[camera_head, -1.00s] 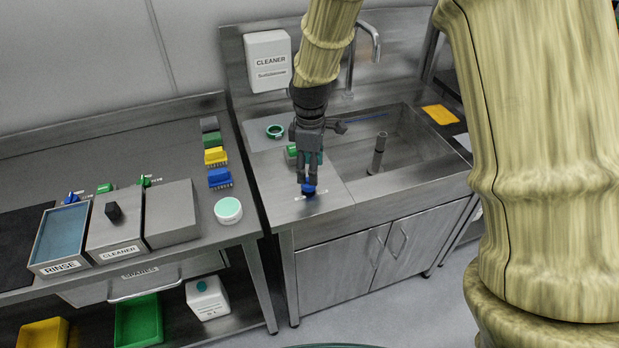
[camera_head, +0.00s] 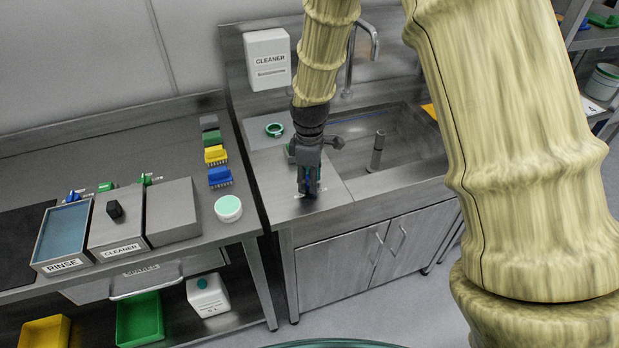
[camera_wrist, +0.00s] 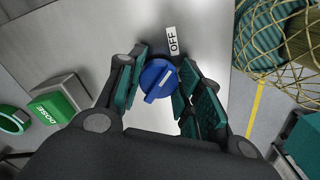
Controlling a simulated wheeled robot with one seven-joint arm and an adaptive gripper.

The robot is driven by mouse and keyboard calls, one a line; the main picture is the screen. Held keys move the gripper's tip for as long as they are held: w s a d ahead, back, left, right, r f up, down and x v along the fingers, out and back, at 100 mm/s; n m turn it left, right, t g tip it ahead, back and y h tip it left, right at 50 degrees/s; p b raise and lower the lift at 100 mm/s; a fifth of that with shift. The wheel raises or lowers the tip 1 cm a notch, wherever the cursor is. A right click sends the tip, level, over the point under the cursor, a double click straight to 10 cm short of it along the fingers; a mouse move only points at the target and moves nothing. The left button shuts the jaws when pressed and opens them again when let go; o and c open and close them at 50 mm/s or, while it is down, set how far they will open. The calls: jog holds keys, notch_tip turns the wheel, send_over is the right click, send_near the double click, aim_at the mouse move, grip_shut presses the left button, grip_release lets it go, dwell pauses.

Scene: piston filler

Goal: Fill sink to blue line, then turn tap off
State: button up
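The blue tap knob (camera_wrist: 158,80) sits on the steel counter in the wrist view, close to a white OFF label (camera_wrist: 173,40). My gripper (camera_wrist: 162,88) has one finger on each side of the knob. The pads lie close to its rim, and whether they press on it is unclear. In the head view my gripper (camera_head: 309,192) points down at the counter's front left and mostly hides the knob. The sink (camera_head: 405,160) lies to its right with a dark standpipe (camera_head: 377,150) inside. The curved spout (camera_head: 374,42) stands behind.
A green DOSE block (camera_wrist: 52,108) and green ring (camera_wrist: 14,120) are near my gripper in the wrist view. A CLEANER dispenser (camera_head: 268,60) hangs behind. The left bench holds brushes (camera_head: 219,177), a round tub (camera_head: 228,208) and the RINSE bin (camera_head: 64,237). A netted bin (camera_wrist: 275,35) stands beyond the counter edge.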

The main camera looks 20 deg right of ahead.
jog(key=c, duration=0.3)
jog(key=m+p, duration=0.2)
jog(key=m, duration=0.1)
jog(key=shift+r+m, duration=0.15)
jog(key=shift+m, duration=0.15)
jog(key=m+p, duration=0.2)
jog(key=m, duration=0.3)
jog(key=shift+a, duration=0.1)
jog(key=m+p, duration=0.2)
jog(key=m, duration=0.3)
jog(key=shift+a+m+p, duration=0.15)
jog(key=shift+m+p, duration=0.45)
jog(key=shift+m, duration=1.6)
